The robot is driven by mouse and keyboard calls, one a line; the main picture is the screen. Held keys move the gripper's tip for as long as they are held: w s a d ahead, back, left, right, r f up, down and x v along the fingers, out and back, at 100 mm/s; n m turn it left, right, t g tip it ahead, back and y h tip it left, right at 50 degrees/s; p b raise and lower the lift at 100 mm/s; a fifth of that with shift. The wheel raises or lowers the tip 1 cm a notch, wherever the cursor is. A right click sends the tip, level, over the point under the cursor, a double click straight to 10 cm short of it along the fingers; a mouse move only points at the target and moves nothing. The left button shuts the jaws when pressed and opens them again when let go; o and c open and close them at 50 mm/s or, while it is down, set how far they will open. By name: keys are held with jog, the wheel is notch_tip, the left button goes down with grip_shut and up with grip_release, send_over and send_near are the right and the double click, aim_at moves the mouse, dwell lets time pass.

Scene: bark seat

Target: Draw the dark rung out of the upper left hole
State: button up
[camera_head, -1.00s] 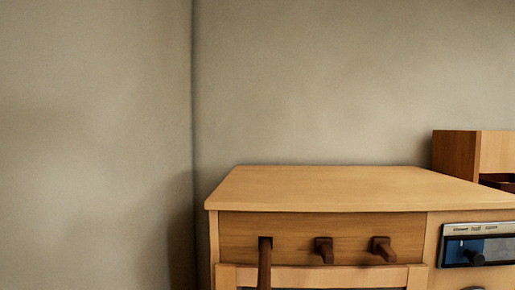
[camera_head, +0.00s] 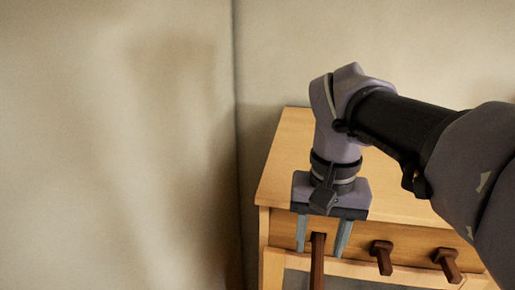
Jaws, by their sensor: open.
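The dark rung (camera_head: 318,265) is a long brown bar at the left end of the wooden front panel (camera_head: 410,245). It runs down out of the bottom of the picture, so its lower end is hidden. My gripper (camera_head: 319,250) points down in front of the panel with its jaws open. Its two pale fingers stand on either side of the rung's upper part, with a gap showing on each side. The upper left hole is not clearly visible behind the rung and gripper. I cannot tell how deep the fingers reach around the rung.
Two shorter dark pegs, a middle one (camera_head: 382,257) and a right one (camera_head: 447,264), jut from the same panel to the right. The light wooden top (camera_head: 285,150) lies behind my gripper. A bare wall stands close behind and at left.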

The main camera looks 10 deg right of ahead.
jog(key=b, duration=0.1)
send_over(317, 287)
jog(key=s, duration=0.1)
jog(key=shift+s+d+f, duration=0.1)
jog(key=shift+s+f, duration=0.05)
jog(key=shift+f, duration=0.25)
jog(key=f+b, duration=0.1)
jog(key=w+f+b, duration=0.1)
jog(key=f, duration=0.1)
jog(key=w+f+b, duration=0.1)
jog(key=f+b, duration=0.1)
jog(key=shift+w, duration=0.25)
jog(key=f+b, duration=0.1)
jog(key=s+f+b, duration=0.1)
jog(key=f, duration=0.1)
jog(key=f+b, duration=0.1)
jog(key=b, duration=0.1)
jog(key=shift+s+f, duration=0.15)
jog(key=shift+s, duration=0.1)
jog(key=shift+w+f, duration=0.2)
jog(key=shift+w, duration=0.3)
jog(key=shift+s+r, duration=0.1)
jog(key=shift+s, duration=0.2)
jog(key=c, duration=0.5)
grip_shut()
jog(key=shift+s, duration=0.1)
